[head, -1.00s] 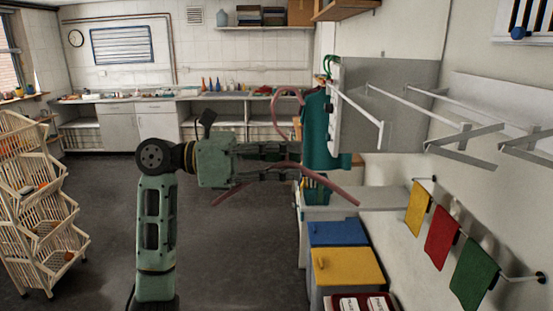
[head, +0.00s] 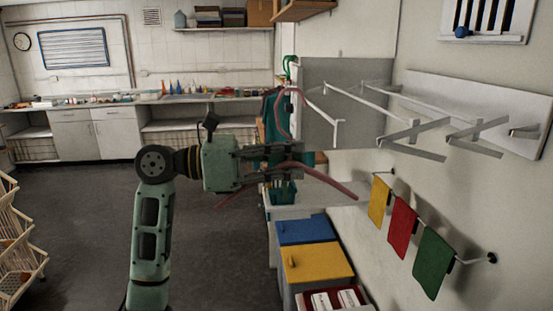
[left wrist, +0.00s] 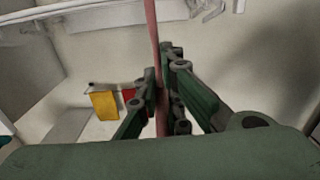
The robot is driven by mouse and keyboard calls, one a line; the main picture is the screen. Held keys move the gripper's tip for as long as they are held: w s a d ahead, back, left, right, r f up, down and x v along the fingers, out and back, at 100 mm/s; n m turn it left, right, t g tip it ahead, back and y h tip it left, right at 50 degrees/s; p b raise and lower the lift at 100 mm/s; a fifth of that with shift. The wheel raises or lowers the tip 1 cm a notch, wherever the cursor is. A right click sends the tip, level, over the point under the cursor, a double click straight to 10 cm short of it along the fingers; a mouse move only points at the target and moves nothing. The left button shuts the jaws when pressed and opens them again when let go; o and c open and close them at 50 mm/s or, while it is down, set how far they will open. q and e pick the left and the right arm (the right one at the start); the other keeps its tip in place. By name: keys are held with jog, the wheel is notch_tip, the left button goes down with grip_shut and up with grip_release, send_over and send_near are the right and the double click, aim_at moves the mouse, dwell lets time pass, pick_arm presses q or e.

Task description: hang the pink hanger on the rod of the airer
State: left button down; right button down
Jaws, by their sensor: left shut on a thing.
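The pink hanger (head: 335,184) is held in my left gripper (head: 298,156), with its hook up and its two arms sloping down to either side. In the left wrist view a pink bar of the hanger (left wrist: 152,30) runs between the fingers of the left gripper (left wrist: 163,85). The white wall airer (head: 415,132) is to the right of the gripper, with several thin rods. It also shows along the top of the left wrist view (left wrist: 100,12). The hanger's hook appears close to the airer's left end; I cannot tell the depth between them. My right gripper is not in view.
Below the airer, yellow, red (head: 402,220) and green cloths hang on a wall rail. Blue and yellow (head: 318,263) lidded bins stand underneath. Open floor lies between.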

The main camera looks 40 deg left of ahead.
aim_at(317, 173)
pick_arm(q)
jog(key=shift+x, duration=2.75)
jog(key=shift+f+b, duration=0.85)
jog(key=shift+f, duration=0.5)
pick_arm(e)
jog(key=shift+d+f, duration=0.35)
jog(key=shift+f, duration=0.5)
pick_arm(q)
jog(key=c, duration=1.8)
grip_release()
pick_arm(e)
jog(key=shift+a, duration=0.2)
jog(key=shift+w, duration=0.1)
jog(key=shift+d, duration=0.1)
